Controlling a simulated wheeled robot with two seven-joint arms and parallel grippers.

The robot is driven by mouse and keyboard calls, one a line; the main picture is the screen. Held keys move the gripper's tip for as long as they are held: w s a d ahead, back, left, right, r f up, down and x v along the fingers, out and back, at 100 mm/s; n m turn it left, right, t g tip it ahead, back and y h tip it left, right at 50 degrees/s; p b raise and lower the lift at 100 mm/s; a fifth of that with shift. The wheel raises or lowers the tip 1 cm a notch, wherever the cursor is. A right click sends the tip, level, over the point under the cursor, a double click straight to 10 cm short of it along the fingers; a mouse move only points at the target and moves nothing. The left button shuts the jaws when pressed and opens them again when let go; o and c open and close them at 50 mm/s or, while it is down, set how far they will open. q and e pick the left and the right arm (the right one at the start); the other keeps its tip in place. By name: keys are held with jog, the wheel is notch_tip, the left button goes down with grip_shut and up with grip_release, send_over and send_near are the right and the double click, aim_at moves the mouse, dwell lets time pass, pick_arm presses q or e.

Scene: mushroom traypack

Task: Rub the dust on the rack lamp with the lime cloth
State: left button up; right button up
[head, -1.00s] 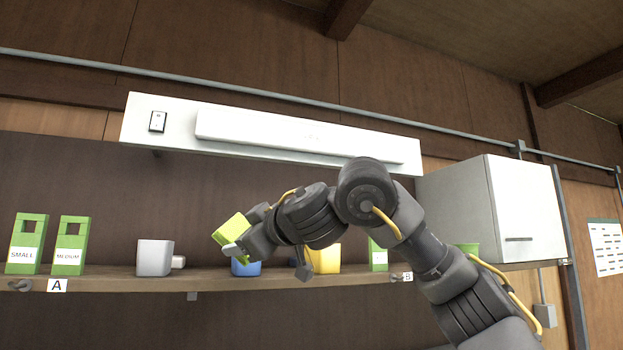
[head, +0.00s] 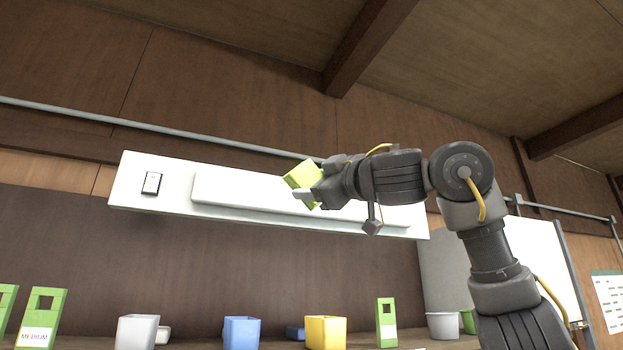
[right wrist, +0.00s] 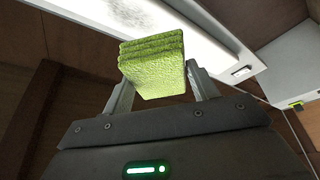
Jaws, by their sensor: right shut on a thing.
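The rack lamp (head: 240,197) is a long white fixture on a white backboard, high on the wall above the shelf. A grey dusty patch (right wrist: 130,12) shows on the lamp in the right wrist view. The folded lime cloth (head: 302,174) is held in my right gripper (head: 312,188), which is shut on it in front of the lamp's right half. In the right wrist view the cloth (right wrist: 153,65) sits between the two fingers, close to the lamp. I cannot tell whether it touches. My left gripper is not in view.
A rocker switch (head: 152,183) is at the backboard's left end. Below, the shelf holds a white bin (head: 136,332), a blue bin (head: 241,332), a yellow bin (head: 325,332) and green label holders (head: 386,322). A white cabinet (head: 540,255) stands right, partly behind my arm.

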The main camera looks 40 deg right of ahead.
jog(key=w+p, duration=0.1)
jog(key=w+d+p, duration=0.1)
jog(key=w, duration=0.1)
jog(key=w+p, duration=0.1)
jog(key=w, duration=0.1)
jog(key=shift+d, duration=0.4)
jog(key=shift+w+d, duration=0.25)
jog(key=shift+w, duration=0.7)
dwell(0.3)
jog(key=shift+d, duration=0.1)
jog(key=d, duration=0.1)
jog(key=s+d, duration=0.1)
jog(key=d, duration=0.1)
jog(key=shift+s+d, duration=0.3)
jog(key=shift+d, duration=0.1)
jog(key=shift+d, duration=0.15)
jog(key=d, duration=0.1)
jog(key=s+d, duration=0.1)
jog(key=d, duration=0.1)
jog(key=shift+d+f, duration=0.1)
jog(key=shift+d, duration=0.15)
